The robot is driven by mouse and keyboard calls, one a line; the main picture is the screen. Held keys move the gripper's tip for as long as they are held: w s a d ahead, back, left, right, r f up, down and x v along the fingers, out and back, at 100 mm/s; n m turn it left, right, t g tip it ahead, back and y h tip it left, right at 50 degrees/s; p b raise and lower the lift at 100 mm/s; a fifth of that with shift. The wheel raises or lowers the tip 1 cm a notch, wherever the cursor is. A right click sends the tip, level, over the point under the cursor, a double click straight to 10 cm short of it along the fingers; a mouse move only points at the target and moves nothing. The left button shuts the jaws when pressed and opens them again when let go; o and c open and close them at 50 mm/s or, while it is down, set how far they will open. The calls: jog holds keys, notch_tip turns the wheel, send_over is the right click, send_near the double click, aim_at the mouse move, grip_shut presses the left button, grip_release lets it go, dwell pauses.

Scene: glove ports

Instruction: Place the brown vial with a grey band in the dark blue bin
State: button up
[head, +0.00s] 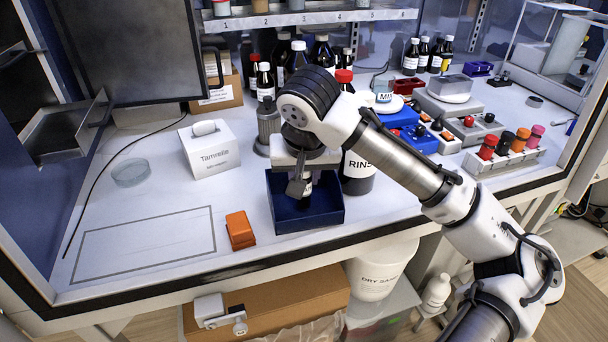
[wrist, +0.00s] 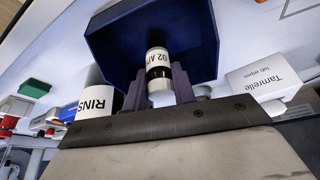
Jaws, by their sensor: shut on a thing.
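The dark blue bin (head: 320,218) stands near the front of the bench under my arm. It also shows in the wrist view (wrist: 112,45), behind the fingers. My gripper (wrist: 158,88) is shut on a small vial (wrist: 157,60) with a white label, a dark part and a pale cap end. In the head view the vial (head: 307,190) is mostly hidden by my gripper and sits over or inside the bin's opening. I cannot make out a grey band, or whether the vial touches the bin's floor.
The RINSE bottle (head: 358,175) stands close by the bin's right side. An orange block (head: 240,230) lies to its left, and a Tamrelle wipes box (head: 209,148) is further back left. The outlined bench area at the left front is clear.

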jog(key=shift+f, duration=0.35)
jog(key=shift+f, duration=0.15)
jog(key=o, duration=0.9)
jog(key=shift+o, duration=0.2)
jog(key=b+v, duration=0.1)
jog(key=v, duration=1.1)
jog(key=shift+r, duration=0.25)
